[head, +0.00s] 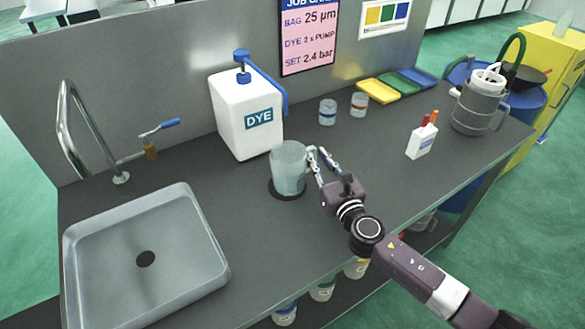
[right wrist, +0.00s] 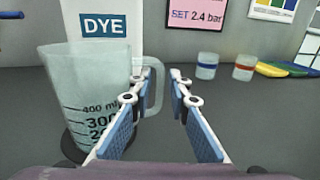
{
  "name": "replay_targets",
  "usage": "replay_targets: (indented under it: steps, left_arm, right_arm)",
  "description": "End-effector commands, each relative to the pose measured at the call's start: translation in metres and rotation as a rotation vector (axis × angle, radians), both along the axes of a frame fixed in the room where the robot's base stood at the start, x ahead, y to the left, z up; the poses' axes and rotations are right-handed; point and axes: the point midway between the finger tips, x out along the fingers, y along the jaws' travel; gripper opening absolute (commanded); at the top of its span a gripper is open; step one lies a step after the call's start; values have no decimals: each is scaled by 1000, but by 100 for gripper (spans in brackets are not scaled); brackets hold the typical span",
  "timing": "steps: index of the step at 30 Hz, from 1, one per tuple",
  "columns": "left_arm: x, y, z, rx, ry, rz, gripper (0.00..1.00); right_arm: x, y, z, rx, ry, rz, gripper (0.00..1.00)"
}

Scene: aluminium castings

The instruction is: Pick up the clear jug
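The clear jug (head: 288,168) stands upright on a round dark mat (head: 286,194) in front of the DYE container. In the right wrist view the jug (right wrist: 85,95) fills the left side, with measuring marks on its wall and its handle (right wrist: 158,90) to the right. My right gripper (head: 317,151) is just right of the jug. Its fingers (right wrist: 158,76) are spread, and the handle's outer bar appears between them; the left finger overlaps part of the handle. Contact cannot be told. My left gripper is not in view.
The white DYE container (head: 243,115) with a blue pump stands behind the jug. A sink (head: 185,225) with a tap lies left. Two small jars (head: 327,112), coloured trays (head: 376,91), a marker holder (head: 420,144) and a grey flask (head: 478,108) stand right. The counter around the jug is clear.

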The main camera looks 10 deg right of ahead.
Motion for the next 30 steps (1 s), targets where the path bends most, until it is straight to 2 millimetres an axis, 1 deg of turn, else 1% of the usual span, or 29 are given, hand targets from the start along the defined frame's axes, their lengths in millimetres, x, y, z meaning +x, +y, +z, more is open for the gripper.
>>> replay_targets:
  steps: [1, 4, 9, 11, 14, 18, 24, 30]
  left_arm:
    - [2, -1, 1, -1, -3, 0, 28]
    - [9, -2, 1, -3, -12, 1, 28]
    - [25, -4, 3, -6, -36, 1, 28]
    - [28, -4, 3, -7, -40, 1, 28]
    - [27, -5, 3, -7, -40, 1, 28]
    - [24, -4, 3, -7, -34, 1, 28]
    - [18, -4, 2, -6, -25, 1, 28]
    - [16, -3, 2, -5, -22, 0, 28]
  right_arm:
    - [8, 1, 1, 0, -1, 0, 17]
    - [18, 2, 0, 0, 0, 0, 17]
    - [23, 3, -1, 0, 1, 1, 17]
    - [23, 3, -1, 0, 1, 1, 17]
    - [23, 3, -1, 1, 1, 1, 16]
    - [22, 3, -1, 0, 1, 1, 0]
    - [22, 3, 0, 1, 0, 1, 0]
    - [23, 3, 0, 1, -1, 0, 0]
